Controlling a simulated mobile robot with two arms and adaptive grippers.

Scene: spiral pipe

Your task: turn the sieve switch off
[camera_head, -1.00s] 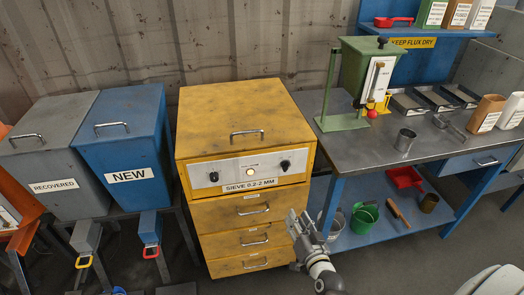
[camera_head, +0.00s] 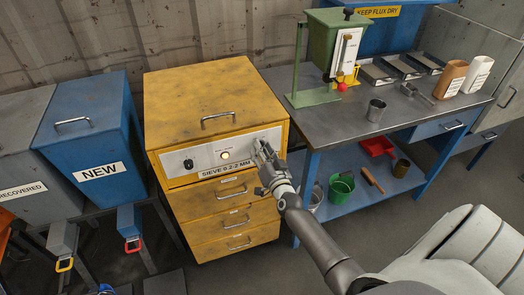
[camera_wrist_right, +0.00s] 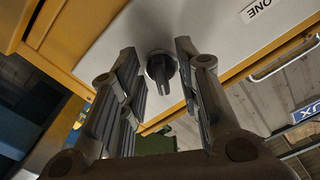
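The yellow sieve cabinet (camera_head: 215,110) stands left of the workbench, with a silver control panel (camera_head: 205,158) on its front. The panel carries a black knob (camera_head: 188,164) at left and a lit round lamp (camera_head: 225,155) in the middle. My right gripper (camera_head: 262,150) is at the panel's right end and covers the right knob in the head view. In the right wrist view the black knob (camera_wrist_right: 160,68) sits between the two fingers of my right gripper (camera_wrist_right: 158,75). The fingers are open, with a gap on both sides of the knob. My left gripper is not in view.
Blue NEW bin (camera_head: 95,140) and grey RECOVERED bin (camera_head: 30,175) stand at left. The workbench (camera_head: 330,125) at right holds a green stand (camera_head: 330,40), a metal cup (camera_head: 375,110) and trays. Drawers with handles (camera_head: 235,222) lie below the panel.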

